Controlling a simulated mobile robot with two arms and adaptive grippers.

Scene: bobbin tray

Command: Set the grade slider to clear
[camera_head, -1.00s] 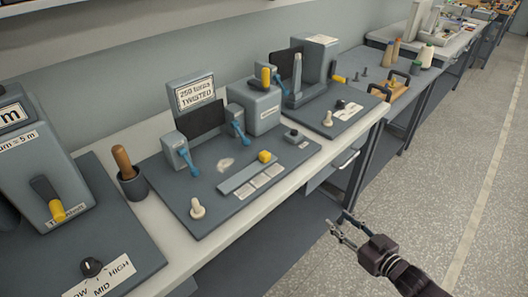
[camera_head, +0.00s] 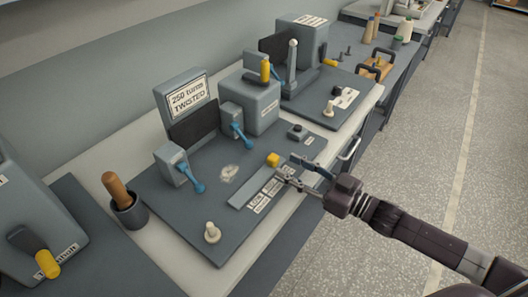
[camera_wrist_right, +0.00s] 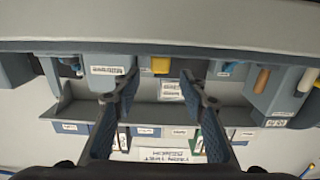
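The grade slider's yellow knob (camera_head: 273,160) sits at the far right end of a flat grey track (camera_head: 245,192) on the board by the "250 turns TWISTED" sign. White labels (camera_head: 262,196) lie along the track's front side; their words are too small to read. My right gripper (camera_head: 287,170) is open and empty, its fingertips just right of the knob, over the labels' end. Whether it touches anything is unclear. In the right wrist view, a yellow block (camera_wrist_right: 160,65) shows between and beyond the two spread fingers (camera_wrist_right: 160,86). My left gripper is not in view.
Two blue-handled levers (camera_head: 194,185) (camera_head: 238,135) stand behind the track. A cream peg (camera_head: 212,232) stands at the board's front left, and a black knob (camera_head: 297,131) behind the slider. A wooden-handled tool (camera_head: 118,190) stands in a dark cup. Open floor lies right.

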